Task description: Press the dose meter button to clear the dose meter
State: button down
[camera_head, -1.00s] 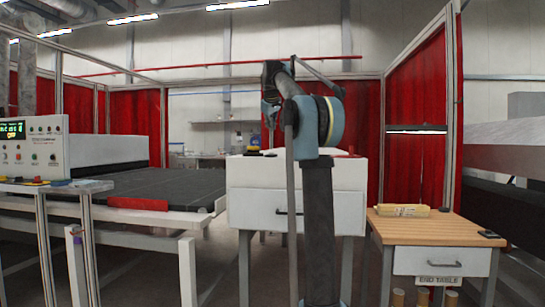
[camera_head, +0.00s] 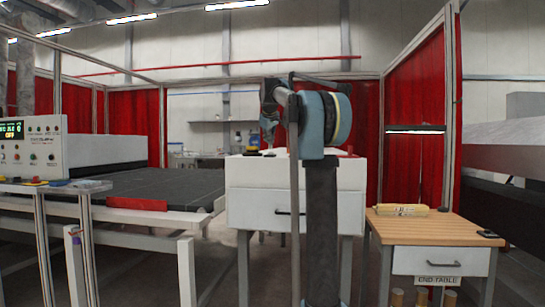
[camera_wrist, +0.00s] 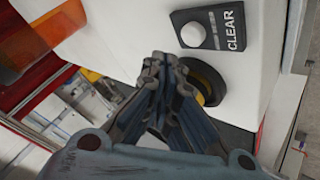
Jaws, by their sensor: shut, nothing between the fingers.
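The clear button is a round white knob (camera_wrist: 193,34) on a black plate marked CLEAR (camera_wrist: 232,28), on a white surface at the upper right of the wrist view. A small light dot sits beside it. My gripper (camera_wrist: 170,75) is shut and empty, its fingertips just below and left of the button in that picture. A visible gap lies between them in the picture; the depth is hard to judge. A black and yellow round part (camera_wrist: 207,82) is partly hidden behind the fingers. In the head view my gripper (camera_head: 268,128) hangs above the white cabinet (camera_head: 250,205); the button cannot be made out there.
An orange translucent panel (camera_wrist: 25,45) is at the wrist view's upper left. In the head view, a dark conveyor (camera_head: 150,185) and control panel (camera_head: 45,150) are left. A wooden end table (camera_head: 430,228) with a yellow roll (camera_head: 402,210) is right. Red curtains stand behind.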

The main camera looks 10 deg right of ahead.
jog(key=shift+f, duration=1.1)
jog(key=shift+f, duration=0.2)
dwell(0.6)
jog(key=shift+f, duration=0.15)
jog(key=shift+f, duration=0.45)
dwell(0.8)
jog(key=shift+r, duration=0.15)
dwell(0.3)
jog(key=shift+r, duration=0.7)
jog(key=shift+r, duration=2.5)
